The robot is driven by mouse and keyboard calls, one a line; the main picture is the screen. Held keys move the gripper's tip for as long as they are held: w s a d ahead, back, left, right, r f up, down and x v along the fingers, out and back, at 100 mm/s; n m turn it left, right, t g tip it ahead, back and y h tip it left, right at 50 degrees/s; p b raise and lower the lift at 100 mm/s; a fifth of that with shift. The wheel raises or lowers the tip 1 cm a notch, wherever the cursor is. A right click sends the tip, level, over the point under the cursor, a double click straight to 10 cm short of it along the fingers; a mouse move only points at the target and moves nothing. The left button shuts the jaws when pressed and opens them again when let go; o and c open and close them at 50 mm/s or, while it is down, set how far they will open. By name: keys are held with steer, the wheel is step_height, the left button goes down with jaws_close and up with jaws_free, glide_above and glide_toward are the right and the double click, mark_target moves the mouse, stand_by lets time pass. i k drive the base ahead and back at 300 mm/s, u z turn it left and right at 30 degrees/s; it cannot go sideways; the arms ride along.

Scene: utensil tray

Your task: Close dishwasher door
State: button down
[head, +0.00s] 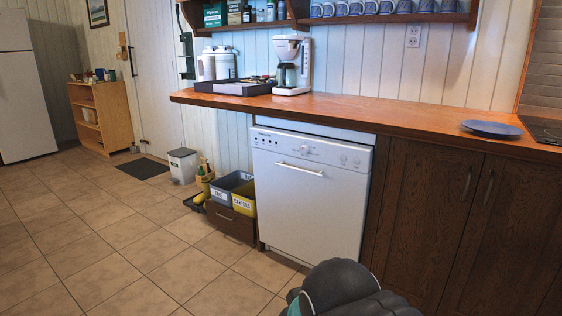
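The white dishwasher (300,195) stands under the wooden counter, left of the brown cabinets. Its door (305,215) is upright or nearly so, with a light bar handle (299,169) near the top and a control strip above it. A pale strip shows between the door's top edge and the counter. I cannot tell whether the door is fully flush or slightly ajar. Part of my dark arm (345,290) shows at the bottom, in front of the dishwasher's lower right. My gripper's fingers are not in view.
Brown cabinets (450,220) adjoin the dishwasher on the right. The counter (350,110) holds a coffee maker (291,65) and a blue plate (491,129). The tiled floor at left is mostly clear.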

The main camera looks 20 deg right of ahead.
mark_target(311, 206)
steer(key=z, duration=0.1)
steer(key=i, duration=0.65)
steer(key=z, duration=0.8)
steer(key=i, duration=0.3)
steer(key=z, duration=0.3)
